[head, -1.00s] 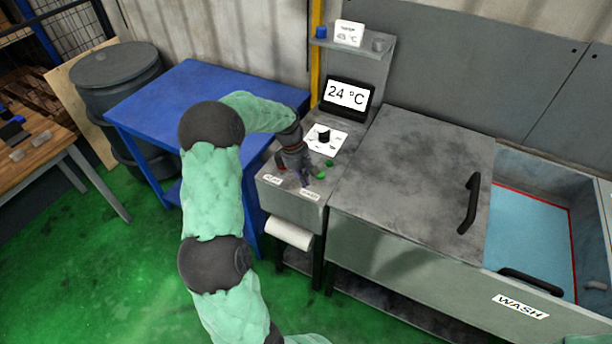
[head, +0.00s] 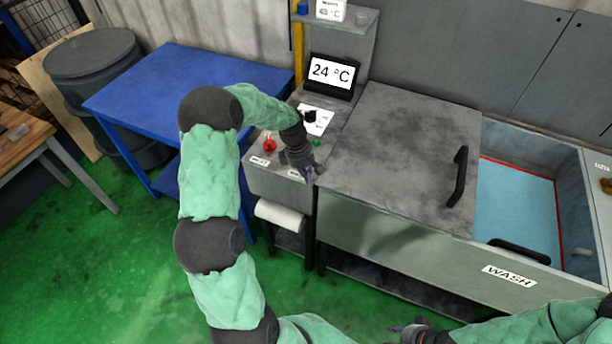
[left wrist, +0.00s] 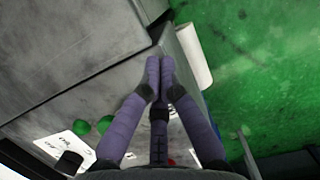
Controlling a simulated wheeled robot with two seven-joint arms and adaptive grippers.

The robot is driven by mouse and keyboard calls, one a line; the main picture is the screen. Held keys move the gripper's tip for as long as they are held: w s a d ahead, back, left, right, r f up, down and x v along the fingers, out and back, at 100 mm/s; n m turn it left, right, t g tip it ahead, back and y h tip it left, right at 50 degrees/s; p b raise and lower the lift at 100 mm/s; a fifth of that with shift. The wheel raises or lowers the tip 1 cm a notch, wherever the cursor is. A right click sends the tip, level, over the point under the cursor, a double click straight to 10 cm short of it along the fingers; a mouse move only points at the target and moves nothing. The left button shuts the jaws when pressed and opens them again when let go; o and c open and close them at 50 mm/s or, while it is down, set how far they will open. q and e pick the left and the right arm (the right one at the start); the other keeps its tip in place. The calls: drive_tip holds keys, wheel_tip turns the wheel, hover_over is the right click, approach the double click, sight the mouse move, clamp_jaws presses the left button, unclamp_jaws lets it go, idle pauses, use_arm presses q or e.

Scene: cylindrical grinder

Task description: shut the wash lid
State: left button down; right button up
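The wash lid (head: 405,145) is a flat grey panel with a black bar handle (head: 458,178) near its right edge. It lies left of the open part of the wash tank, where light blue liquid (head: 515,210) shows. My left gripper (head: 308,176) is at the front right corner of the control panel, left of the lid and apart from its handle. In the left wrist view its purple fingertips (left wrist: 160,65) are together with nothing between them. My right gripper (head: 402,331) is at the bottom edge, in front of the tank; its finger state is unclear.
A control panel (head: 262,178) has a red knob (head: 269,145) and a green button (head: 317,142) close to my left gripper. A 24 °C display (head: 332,73) stands behind. A second black handle (head: 520,250) is at the tank's front rim. A blue table (head: 185,90) is left.

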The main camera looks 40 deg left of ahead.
sight(443, 228)
use_arm(q)
drive_tip(key=w+d, duration=0.1)
drive_tip(key=d, duration=0.5)
drive_tip(key=w+d+p, duration=0.1)
drive_tip(key=d, duration=0.5)
drive_tip(key=w+d+p, duration=0.1)
drive_tip(key=w+d, duration=0.1)
drive_tip(key=d, duration=0.3)
drive_tip(key=shift+d+r, duration=0.1)
drive_tip(key=shift+d, duration=0.3)
drive_tip(key=w+d, duration=0.2)
drive_tip(key=d, duration=0.6)
drive_tip(key=w+d, duration=0.2)
drive_tip(key=d, duration=0.6)
drive_tip(key=w+d, duration=0.2)
drive_tip(key=d, duration=0.6)
drive_tip(key=shift+w+d, duration=0.1)
drive_tip(key=shift+d, duration=0.3)
use_arm(e)
wheel_tip(443, 228, up, 2)
